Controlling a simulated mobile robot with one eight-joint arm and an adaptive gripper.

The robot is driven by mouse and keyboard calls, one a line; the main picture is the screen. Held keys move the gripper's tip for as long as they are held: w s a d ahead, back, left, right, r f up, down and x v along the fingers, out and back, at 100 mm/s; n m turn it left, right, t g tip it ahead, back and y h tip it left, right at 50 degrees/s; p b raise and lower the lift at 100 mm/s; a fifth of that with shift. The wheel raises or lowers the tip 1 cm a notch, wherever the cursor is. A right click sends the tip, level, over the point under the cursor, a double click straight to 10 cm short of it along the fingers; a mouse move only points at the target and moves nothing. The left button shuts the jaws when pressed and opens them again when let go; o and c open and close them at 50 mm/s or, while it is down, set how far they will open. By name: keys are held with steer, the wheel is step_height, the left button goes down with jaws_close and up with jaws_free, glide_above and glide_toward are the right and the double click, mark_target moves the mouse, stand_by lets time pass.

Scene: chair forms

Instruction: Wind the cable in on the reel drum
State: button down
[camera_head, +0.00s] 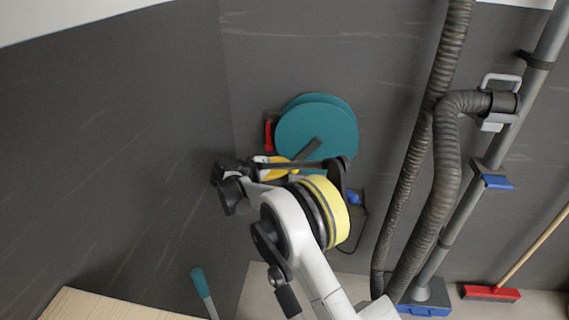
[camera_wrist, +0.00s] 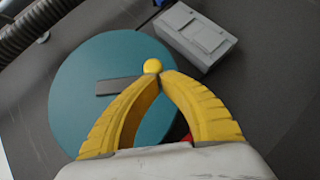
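The reel drum (camera_head: 335,125) is a large teal disc on the dark wall in the head view. It also fills the left middle of the wrist view (camera_wrist: 85,120). A dark grey crank bar (camera_head: 306,150) lies across its face, and shows in the wrist view too (camera_wrist: 116,86). A round yellow knob (camera_wrist: 152,66) sits at the bar's end. My gripper (camera_wrist: 160,75) has its yellow fingers closed together at the tips around the knob's base. In the head view my arm hides the knob and the drum's lower part. A thin dark cable (camera_head: 356,238) hangs below right, near a blue ball (camera_head: 353,197).
A grey box (camera_wrist: 195,35) is beside the drum in the wrist view. A red part (camera_head: 268,135) is at the drum's left. Ribbed hoses (camera_head: 420,150) and a pipe (camera_head: 460,210) stand to the right. A wooden surface (camera_head: 100,305) is at lower left.

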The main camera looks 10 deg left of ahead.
steer(key=shift+d+f+b, duration=0.4)
steer(key=shift+d+f, duration=0.55)
steer(key=shift+f, duration=0.15)
steer(key=shift+s+d+f+b, duration=0.1)
steer(key=shift+d+f+b, duration=0.2)
steer(key=shift+d, duration=0.35)
steer(key=shift+d+f+b, duration=0.1)
steer(key=shift+d+f, duration=0.3)
steer(key=shift+d, duration=0.2)
steer(key=v, duration=1.2)
steer(key=shift+d+r, duration=0.1)
